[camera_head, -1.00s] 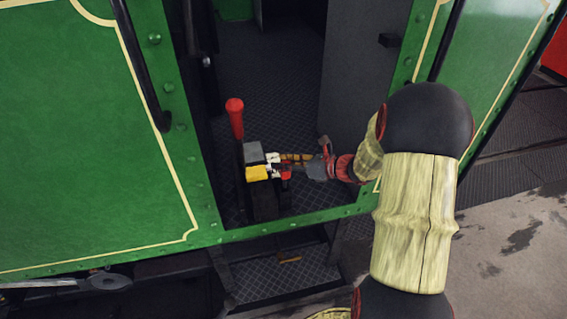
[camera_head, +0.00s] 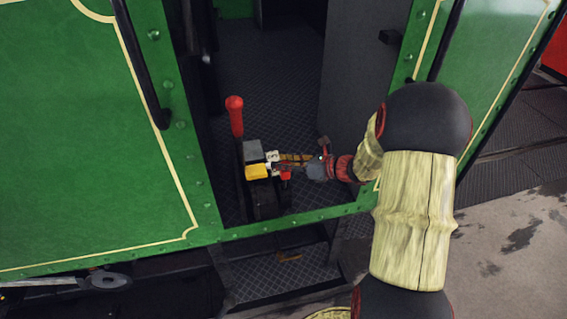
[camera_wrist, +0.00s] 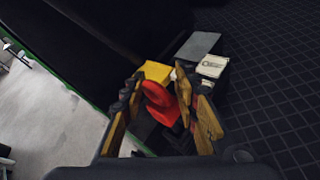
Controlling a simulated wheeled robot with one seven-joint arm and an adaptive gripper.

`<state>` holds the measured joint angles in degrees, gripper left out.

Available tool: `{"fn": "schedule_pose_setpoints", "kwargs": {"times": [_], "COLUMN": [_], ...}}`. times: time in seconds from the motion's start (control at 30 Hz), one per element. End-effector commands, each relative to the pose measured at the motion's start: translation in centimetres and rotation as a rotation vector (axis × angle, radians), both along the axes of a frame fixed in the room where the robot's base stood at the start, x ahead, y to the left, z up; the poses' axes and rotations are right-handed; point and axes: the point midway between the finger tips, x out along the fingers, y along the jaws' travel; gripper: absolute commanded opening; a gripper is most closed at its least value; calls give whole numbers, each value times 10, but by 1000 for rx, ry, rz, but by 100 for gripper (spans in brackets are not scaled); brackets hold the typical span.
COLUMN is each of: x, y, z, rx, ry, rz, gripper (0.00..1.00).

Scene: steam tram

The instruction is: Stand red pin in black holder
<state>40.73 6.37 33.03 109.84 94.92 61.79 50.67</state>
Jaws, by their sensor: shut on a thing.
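The red pin (camera_wrist: 160,103) sits between the fingers of my gripper (camera_wrist: 168,112) in the wrist view; its upper part looks rounded. My gripper (camera_head: 290,166) is shut on it in the head view, where only a small red bit of the pin (camera_head: 286,175) shows. The gripper is at the right side of a dark stand with small blocks on top. A black part (camera_wrist: 148,130) shows below and left of the pin in the wrist view and may be the black holder. I cannot tell whether the pin's lower end is in it or above it.
A yellow block (camera_head: 257,172), a grey block (camera_head: 253,151) and a white block (camera_wrist: 212,66) sit close beside the gripper. A red-handled lever (camera_head: 235,117) stands upright just left. The green doorway sill (camera_head: 300,224) runs below my forearm; the dark cab floor (camera_head: 265,105) behind is clear.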

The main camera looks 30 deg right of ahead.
Motion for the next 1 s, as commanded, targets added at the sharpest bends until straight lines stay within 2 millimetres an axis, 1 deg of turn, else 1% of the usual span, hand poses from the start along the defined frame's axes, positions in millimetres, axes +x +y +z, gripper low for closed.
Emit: {"fn": "schedule_pose_setpoints", "kwargs": {"times": [1.0], "x": [0], "y": [0], "z": [-28], "rx": [0], "ry": [-1], "rz": [0], "gripper": [0]}}
